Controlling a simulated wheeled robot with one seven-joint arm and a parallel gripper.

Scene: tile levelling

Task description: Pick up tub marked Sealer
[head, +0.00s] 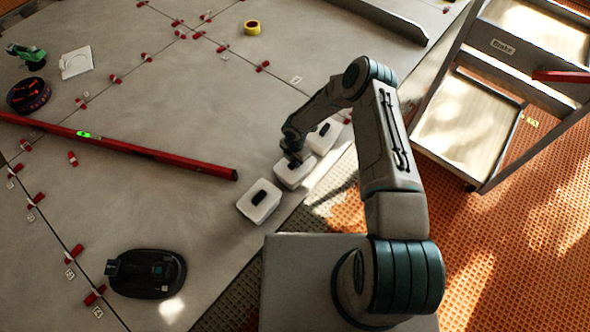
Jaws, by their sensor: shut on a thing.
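Three white tubs with dark handles on their lids stand in a slanted row near the edge of the grey tiles. The near tub (259,202) stands free. My gripper (294,161) reaches down onto the middle tub (293,176) and is shut on it at its top. The far tub (325,135) is partly behind my arm. The tub markings are too small to read, so I cannot tell which is Sealer. The fingertips are small and dark here, and I cannot tell whether the middle tub touches the floor.
A long red level (120,146) lies left of the tubs. A black device (146,273) sits at the lower left. Red clips (113,79) line the tile joints. A yellow tape roll (252,27) lies at the back. A shelved cart (470,120) stands right.

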